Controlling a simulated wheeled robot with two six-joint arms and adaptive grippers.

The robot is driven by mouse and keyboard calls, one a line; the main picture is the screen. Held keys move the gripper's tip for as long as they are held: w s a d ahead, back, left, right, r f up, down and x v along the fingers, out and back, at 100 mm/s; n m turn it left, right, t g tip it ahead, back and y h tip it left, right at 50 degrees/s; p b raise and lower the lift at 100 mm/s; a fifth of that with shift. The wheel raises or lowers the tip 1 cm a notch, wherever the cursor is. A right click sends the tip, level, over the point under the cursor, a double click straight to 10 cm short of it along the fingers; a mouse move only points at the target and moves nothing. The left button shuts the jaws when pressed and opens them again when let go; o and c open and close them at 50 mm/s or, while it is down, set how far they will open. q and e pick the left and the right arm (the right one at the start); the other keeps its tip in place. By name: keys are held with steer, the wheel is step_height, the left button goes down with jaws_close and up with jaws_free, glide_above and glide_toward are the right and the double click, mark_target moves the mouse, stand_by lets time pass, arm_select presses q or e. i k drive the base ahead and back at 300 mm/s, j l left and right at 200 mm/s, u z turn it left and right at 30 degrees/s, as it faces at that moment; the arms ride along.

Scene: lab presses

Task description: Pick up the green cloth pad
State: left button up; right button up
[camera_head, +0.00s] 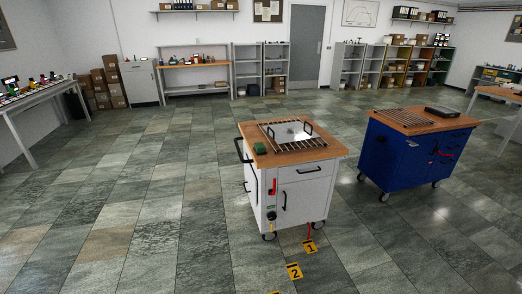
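A small green cloth pad (260,149) lies on the wooden top of the white wheeled cart (305,201), near its left corner. It is beside a metal rack and a silver plate (290,131) with two black handles. Neither of my grippers shows in the head view. The cart stands some way off across the tiled floor.
A blue wheeled cart (397,158) stands right of the white cart with a narrow gap between them. Yellow floor markers "1" (310,247) and "2" (294,271) lie in front. Open floor (150,220) spreads left. Benches, shelves and stacked boxes (108,84) line the walls.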

mark_target(259, 148)
steer(key=i+z, duration=0.1)
steer(key=i, duration=0.4)
steer(key=i+j+z, duration=0.15)
steer(key=i, duration=0.35)
